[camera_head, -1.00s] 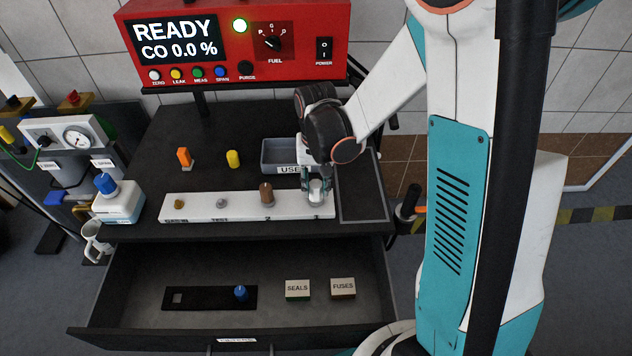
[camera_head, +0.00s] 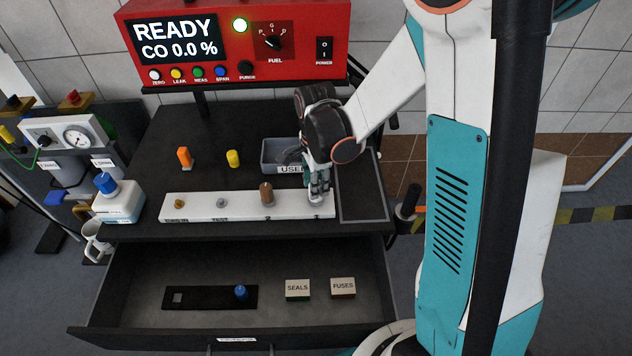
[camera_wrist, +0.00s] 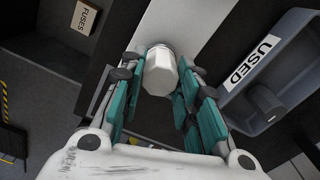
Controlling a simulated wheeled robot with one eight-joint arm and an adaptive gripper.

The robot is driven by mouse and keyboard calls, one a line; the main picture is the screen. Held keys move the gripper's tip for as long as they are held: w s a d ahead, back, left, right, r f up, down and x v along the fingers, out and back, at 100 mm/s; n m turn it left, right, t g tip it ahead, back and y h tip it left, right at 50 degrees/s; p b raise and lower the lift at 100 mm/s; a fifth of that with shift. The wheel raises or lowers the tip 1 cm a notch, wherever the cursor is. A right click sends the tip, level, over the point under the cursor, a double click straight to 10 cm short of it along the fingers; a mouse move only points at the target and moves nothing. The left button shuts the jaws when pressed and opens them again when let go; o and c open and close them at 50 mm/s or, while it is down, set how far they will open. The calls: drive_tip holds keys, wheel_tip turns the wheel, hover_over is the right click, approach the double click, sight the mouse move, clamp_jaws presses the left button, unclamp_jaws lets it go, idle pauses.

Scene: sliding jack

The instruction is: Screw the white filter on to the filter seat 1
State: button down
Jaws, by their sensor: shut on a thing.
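The white filter (camera_wrist: 160,72) is a faceted white cap, between the teal fingers of my gripper (camera_wrist: 160,85) in the wrist view. In the head view my gripper (camera_head: 318,183) points down at the right end of the white filter block (camera_head: 235,206). My gripper is shut on the filter, at the rightmost position of the block. The fingers mostly hide the filter in the head view, and its seat is hidden under it. I cannot tell whether its threads are engaged. A brown filter (camera_head: 267,194) stands upright on the block, left of my gripper.
The USED tray (camera_head: 268,158) lies behind the block, with a dark piece (camera_wrist: 266,100) in it. An orange piece (camera_head: 184,158) and a yellow piece (camera_head: 233,158) stand on the bench. The open drawer (camera_head: 130,272) holds a SEALS box (camera_head: 297,289) and a FUSES box (camera_head: 343,287).

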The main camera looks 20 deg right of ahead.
drive_tip(key=c, duration=1.1)
unclamp_jaws()
drive_tip(key=n, duration=0.4)
drive_tip(key=shift+n, duration=0.4)
drive_tip(key=n, duration=2.1)
clamp_jaws()
